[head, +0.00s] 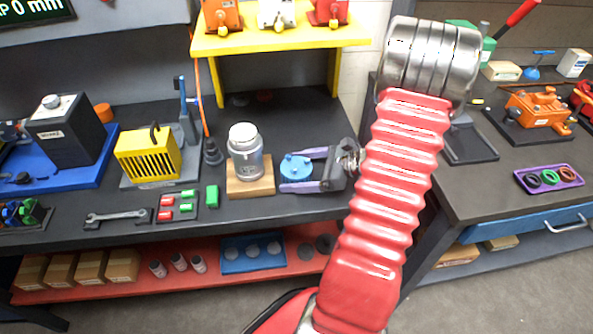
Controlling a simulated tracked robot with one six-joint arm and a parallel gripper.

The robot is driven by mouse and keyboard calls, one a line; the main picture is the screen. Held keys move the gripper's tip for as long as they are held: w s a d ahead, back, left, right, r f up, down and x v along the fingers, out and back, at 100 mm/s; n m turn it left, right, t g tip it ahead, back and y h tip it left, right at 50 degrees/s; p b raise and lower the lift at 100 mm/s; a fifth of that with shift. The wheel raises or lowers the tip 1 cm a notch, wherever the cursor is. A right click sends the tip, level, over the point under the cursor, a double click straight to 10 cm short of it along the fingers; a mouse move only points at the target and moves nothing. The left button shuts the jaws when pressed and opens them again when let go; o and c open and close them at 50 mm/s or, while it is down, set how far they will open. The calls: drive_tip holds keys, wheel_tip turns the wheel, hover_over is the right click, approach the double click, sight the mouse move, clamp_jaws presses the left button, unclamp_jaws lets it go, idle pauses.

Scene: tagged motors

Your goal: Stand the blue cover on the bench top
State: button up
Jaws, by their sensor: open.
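The blue cover (295,168) is a small round blue piece with a knob on top, and it appears to be on or just above the dark bench top (320,205). My gripper (289,171) comes in from the right, with its two purple-grey fingers open. One finger is on the far side of the cover and one on the near side. I cannot tell whether either finger touches it. The cover looks upright, and its underside is hard to see.
A silver jar (245,150) on a wooden block (250,188) stands close to the left of the cover. Green and red blocks (186,201) and a wrench (117,217) lie farther left. A yellow shelf (285,40) stands behind. The bench's front edge is near.

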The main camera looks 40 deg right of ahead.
drive_tip(key=v, duration=1.2)
idle(0.7)
drive_tip(key=w+a+r+n+g, duration=0.2)
drive_tip(key=a+r+n+g, duration=0.15)
drive_tip(key=a+n, duration=0.45)
drive_tip(key=w+a+r+n+g, duration=0.2)
drive_tip(key=a+n+g, duration=0.25)
drive_tip(key=a, duration=0.65)
drive_tip(key=s+a+r+n+t+h, duration=0.1)
drive_tip(key=s+a+r+n+h, duration=0.1)
drive_tip(key=a+n, duration=0.5)
drive_tip(key=s+a+r+n+t+h, duration=0.1)
drive_tip(key=s+a+r+n+h, duration=0.2)
drive_tip(key=n, duration=0.7)
drive_tip(key=a+r+h, duration=0.2)
drive_tip(key=a+r, duration=0.2)
drive_tip(key=shift+a, duration=0.2)
